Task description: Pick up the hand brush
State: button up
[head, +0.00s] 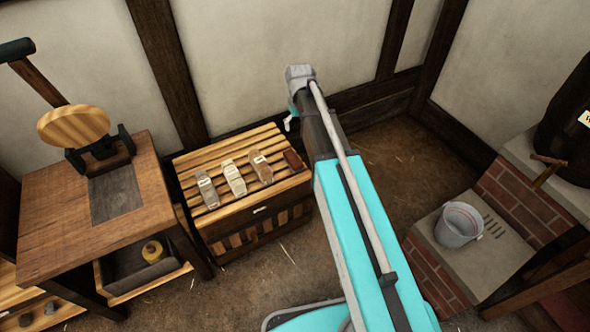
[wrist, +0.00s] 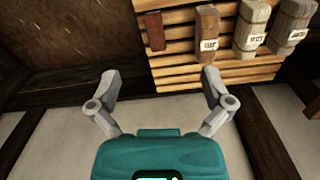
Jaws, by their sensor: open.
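A small dark red-brown block, which looks like the hand brush (head: 293,159), lies at the right end of the slatted crate top (head: 224,194). It also shows in the wrist view (wrist: 155,32), above the gap between my fingertips; its bristles cannot be made out. My gripper (wrist: 160,80) is open and empty, with its fingers wide apart. In the head view my gripper (head: 291,121) is mostly hidden behind my arm, close to the wall and a little beyond the crate. It is apart from the brush.
Three labelled bundles, grey (head: 207,189), whitish (head: 234,178) and brown (head: 260,167), lie left of the brush. A wooden bench (head: 50,215) stands at the left. A metal bucket (head: 459,225) stands on a brick-sided ledge at the right. Floor between is open.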

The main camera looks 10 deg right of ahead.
jog(key=n+b, duration=0.1)
jog(key=b, duration=1.3)
send_over(293, 157)
notch_tip(293, 157, down, 15)
jog(key=shift+w+d+f, duration=0.2)
jog(key=shift+w, duration=0.05)
notch_tip(293, 157, down, 9)
jog(key=b, duration=0.8)
jog(key=shift+r, duration=0.2)
jog(key=shift+b, duration=0.3)
jog(key=f+b, duration=0.3)
jog(key=shift+s+a+f, duration=0.2)
jog(key=shift+s+a, duration=0.05)
jog(key=shift+s, duration=0.05)
jog(key=shift+f+b, duration=0.9)
jog(key=shift+b, duration=0.15)
jog(key=c, duration=1.3)
